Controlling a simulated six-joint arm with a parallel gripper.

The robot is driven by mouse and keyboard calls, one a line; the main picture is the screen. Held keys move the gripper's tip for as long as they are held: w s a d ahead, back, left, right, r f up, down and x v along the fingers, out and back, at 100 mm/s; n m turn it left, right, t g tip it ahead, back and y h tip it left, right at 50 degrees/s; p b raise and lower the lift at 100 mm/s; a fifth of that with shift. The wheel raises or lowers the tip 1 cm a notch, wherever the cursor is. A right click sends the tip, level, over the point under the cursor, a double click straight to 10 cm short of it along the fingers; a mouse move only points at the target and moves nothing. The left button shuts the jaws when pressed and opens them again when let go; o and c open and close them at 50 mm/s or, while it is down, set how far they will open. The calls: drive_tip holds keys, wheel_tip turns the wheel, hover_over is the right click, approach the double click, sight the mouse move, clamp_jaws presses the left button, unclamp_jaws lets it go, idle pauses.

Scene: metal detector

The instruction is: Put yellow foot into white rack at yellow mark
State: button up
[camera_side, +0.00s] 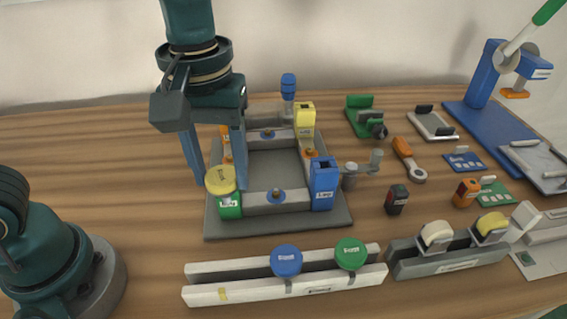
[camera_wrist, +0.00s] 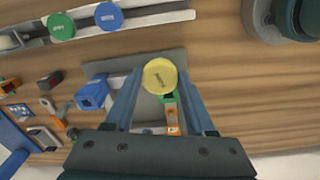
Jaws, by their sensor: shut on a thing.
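The yellow foot (camera_side: 220,180) is a round yellow disc with a dark label. My gripper (camera_side: 220,186) is shut on it, one finger on each side. The foot also shows between the fingers in the wrist view (camera_wrist: 160,76). It is over or just above the green corner block (camera_side: 229,206) of the grey frame; I cannot tell whether they touch. The white rack (camera_side: 205,269) lies in front of the frame, with a small yellow mark (camera_side: 223,294) near its left end. No foot is at that mark. The rack also shows in the wrist view (camera_wrist: 165,18).
A blue foot (camera_side: 286,261) and a green foot (camera_side: 350,254) stand in the rack, right of the yellow mark. The grey frame (camera_side: 338,217) bears a tall blue block (camera_side: 324,184) and a yellow block (camera_side: 305,119). A grey rack (camera_side: 420,268) stands at the right.

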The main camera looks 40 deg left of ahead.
drive_tip(key=s+d+f+m, duration=0.3)
drive_tip(key=s+d+f, duration=0.1)
drive_tip(key=s+f, duration=0.2)
drive_tip(key=shift+s, duration=0.2)
idle(0.5)
drive_tip(key=shift+d+f, duration=0.1)
drive_tip(key=shift+f, duration=0.45)
idle(1.1)
drive_tip(key=shift+f, duration=0.35)
drive_tip(key=shift+f, duration=0.55)
idle(0.3)
drive_tip(key=o, duration=1.4)
drive_tip(key=shift+o, duration=0.2)
drive_tip(key=shift+r, duration=0.1)
